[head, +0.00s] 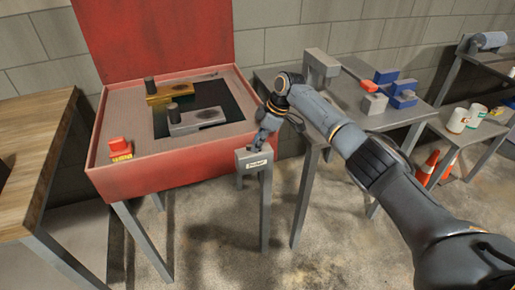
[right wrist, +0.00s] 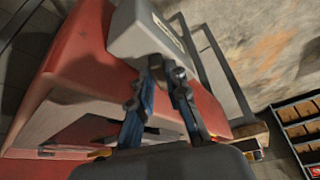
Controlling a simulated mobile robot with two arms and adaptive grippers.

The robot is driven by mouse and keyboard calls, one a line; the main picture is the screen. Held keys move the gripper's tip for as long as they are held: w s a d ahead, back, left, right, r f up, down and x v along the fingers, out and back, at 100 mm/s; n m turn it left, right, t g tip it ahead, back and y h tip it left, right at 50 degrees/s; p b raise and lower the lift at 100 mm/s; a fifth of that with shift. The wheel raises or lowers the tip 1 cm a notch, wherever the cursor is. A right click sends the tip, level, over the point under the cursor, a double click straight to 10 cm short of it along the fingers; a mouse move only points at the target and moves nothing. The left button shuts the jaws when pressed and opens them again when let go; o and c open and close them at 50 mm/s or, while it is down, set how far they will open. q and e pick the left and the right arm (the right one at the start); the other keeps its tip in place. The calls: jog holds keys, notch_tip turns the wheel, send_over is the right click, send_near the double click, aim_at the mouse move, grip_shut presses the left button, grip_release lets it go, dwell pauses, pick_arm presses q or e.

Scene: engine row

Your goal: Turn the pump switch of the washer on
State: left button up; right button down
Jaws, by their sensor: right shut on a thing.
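The washer (head: 150,176) is a red cabinet on legs with its lid raised. A small grey switch box (head: 243,165) with a white label is at its front right corner. It also shows in the right wrist view (right wrist: 135,36). My right gripper (head: 259,146) is at the top of this box. In the right wrist view its two fingers (right wrist: 166,68) reach the box's edge, shut on the pump switch. The switch itself is mostly hidden between the fingertips, so I cannot tell its position. My left gripper is not in view.
Inside the washer lie a brass part (head: 180,90) and a grey part (head: 205,119). A red button (head: 118,146) is at its front left. A wooden table (head: 28,150) stands left; a metal table (head: 345,88) with blue and grey blocks stands right. Orange cones (head: 428,165) stand beyond.

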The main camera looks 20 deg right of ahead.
jog(key=shift+n+b, duration=0.3)
jog(key=shift+r, duration=0.1)
jog(key=c, duration=1.3)
grip_release()
jog(key=shift+d+r, duration=0.1)
jog(key=shift+r, duration=0.05)
jog(key=shift+v, duration=3.85)
